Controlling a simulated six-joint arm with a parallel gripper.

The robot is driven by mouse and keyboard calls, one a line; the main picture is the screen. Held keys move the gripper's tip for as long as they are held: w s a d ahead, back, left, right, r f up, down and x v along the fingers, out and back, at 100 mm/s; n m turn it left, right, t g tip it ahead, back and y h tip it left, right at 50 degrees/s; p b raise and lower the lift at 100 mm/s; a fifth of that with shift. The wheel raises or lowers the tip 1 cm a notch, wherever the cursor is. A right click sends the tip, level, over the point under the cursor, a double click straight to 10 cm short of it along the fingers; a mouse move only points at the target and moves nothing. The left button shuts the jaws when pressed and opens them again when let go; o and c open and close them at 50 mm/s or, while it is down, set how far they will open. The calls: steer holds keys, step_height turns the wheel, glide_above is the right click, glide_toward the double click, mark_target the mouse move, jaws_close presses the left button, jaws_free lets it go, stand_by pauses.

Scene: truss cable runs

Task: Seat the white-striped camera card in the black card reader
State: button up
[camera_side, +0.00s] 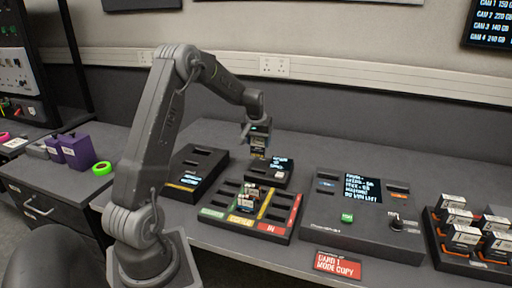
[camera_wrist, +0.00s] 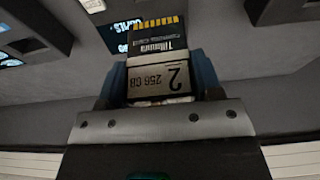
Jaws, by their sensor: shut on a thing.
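My gripper (camera_side: 258,146) is shut on a camera card (camera_side: 258,154), holding it above the small black card reader (camera_side: 266,175) with a lit screen. In the wrist view, my gripper (camera_wrist: 160,85) has blue fingers on both sides of the card (camera_wrist: 155,80). The card has a pale label reading "2" and "256 GB", upside down, a black part and gold contacts at its far end. I cannot make out a distinct white stripe on it. The card and reader look apart; the reader's slot is not clearly visible.
A sorting tray (camera_side: 216,213) with green, yellow and red labels holds a card (camera_side: 248,197) in front of the reader. A black slotted box (camera_side: 190,175) stands left. A large console (camera_side: 322,222) and a rack of several drives (camera_side: 463,238) stand right.

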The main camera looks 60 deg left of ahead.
mark_target(259, 154)
steer(key=shift+w+a+f, duration=0.15)
steer(key=shift+f, duration=2.95)
steer(key=shift+f, duration=1.7)
stand_by(0.7)
steer(key=o, duration=1)
steer(key=shift+o, duration=0.5)
steer(key=shift+o, duration=0.6)
